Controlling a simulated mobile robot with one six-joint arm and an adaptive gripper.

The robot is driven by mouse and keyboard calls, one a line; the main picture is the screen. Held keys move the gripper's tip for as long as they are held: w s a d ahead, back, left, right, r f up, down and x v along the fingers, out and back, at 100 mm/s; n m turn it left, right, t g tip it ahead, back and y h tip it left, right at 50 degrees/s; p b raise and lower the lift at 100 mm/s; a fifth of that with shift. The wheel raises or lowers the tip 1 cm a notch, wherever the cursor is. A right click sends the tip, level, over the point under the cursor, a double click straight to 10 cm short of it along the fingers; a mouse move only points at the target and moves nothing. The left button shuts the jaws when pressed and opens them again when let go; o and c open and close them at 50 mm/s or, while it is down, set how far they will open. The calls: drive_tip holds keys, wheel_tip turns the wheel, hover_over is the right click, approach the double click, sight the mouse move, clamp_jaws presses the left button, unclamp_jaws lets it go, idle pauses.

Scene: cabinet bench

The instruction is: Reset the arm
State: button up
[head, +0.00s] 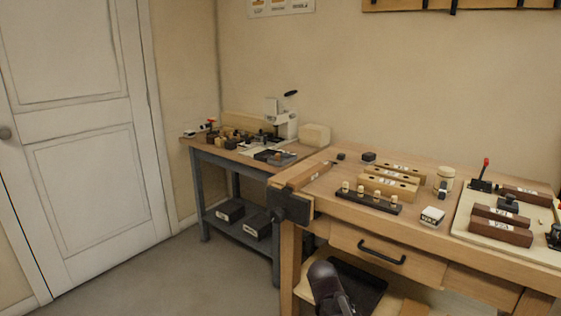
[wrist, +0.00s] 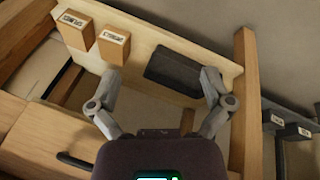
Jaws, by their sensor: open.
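My gripper (wrist: 160,82) shows in the wrist view with its two grey fingers spread wide apart and nothing between the tips. Beyond the fingers is a pale wooden shelf (wrist: 145,42) under the bench. A dark flat tray (wrist: 178,62) lies on it, and two labelled wooden blocks (wrist: 75,30) (wrist: 114,44) stand to its left. In the head view a dark part of my arm shows at the bottom edge, in front of the bench's lower shelf; the fingers cannot be made out there. The dark tray (head: 362,285) also shows there.
The wooden workbench (head: 440,165) carries labelled blocks, a peg rack (head: 368,202) and a board of parts at the right. Its drawer (head: 370,247) is shut. A vise (head: 288,205) juts out at its left end. A grey side table (head: 235,165) stands behind; open floor lies left.

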drive_tip(key=s+n+g+y, duration=0.1)
drive_tip(key=s+n+y, duration=0.25)
drive_tip(key=s, duration=0.35)
wheel_tip(320, 180, up, 31)
drive_tip(key=p, duration=3.2)
drive_tip(key=shift+w, duration=0.3)
